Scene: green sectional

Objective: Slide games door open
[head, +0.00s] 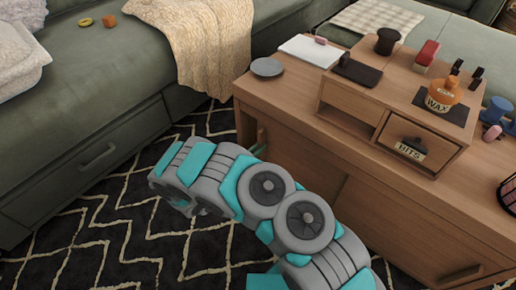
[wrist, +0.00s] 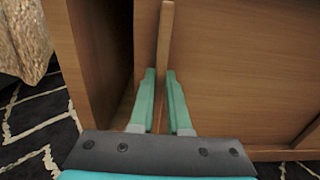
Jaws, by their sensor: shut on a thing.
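The wooden cabinet (head: 420,190) stands on the patterned rug, its front low panels partly hidden by my arm. In the wrist view, a door panel (wrist: 235,70) fills the middle and right. An upright wooden handle strip (wrist: 165,30) stands out near its left edge. My gripper (wrist: 161,72) has its two teal fingers on either side of this strip and is shut on it. In the head view my gripper (head: 260,145) is at the cabinet's left front, mostly hidden behind my arm. I see no games label on this door.
The green sofa (head: 100,70) stands close on the left, with rug (head: 100,240) between.

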